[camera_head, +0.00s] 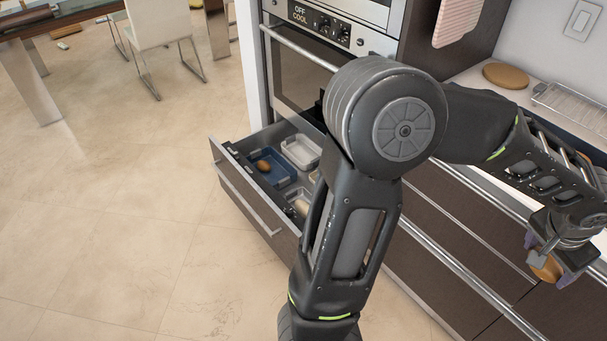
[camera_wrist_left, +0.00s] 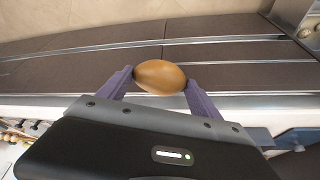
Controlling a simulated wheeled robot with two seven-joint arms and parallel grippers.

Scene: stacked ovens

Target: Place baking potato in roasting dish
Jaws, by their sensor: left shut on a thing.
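My left gripper (camera_head: 548,262) is at the right side of the head view, in front of the cabinet fronts below the counter. It is shut on a brown, egg-shaped baking potato (camera_head: 549,269). In the left wrist view the potato (camera_wrist_left: 160,77) sits between the two purple fingertips, clear of any surface. An open drawer under the oven holds a blue dish (camera_head: 279,177) with a brown potato-like thing (camera_head: 263,166) in it, and a pale grey dish (camera_head: 302,151) beside it. I cannot tell which is the roasting dish. My right gripper is not in view.
The open drawer (camera_head: 243,196) juts out below the oven (camera_head: 305,75); my arm hides its right part. A wire rack (camera_head: 575,105) and a round wooden board (camera_head: 505,76) are on the counter. Chairs and a table stand at the far left. The tiled floor between is clear.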

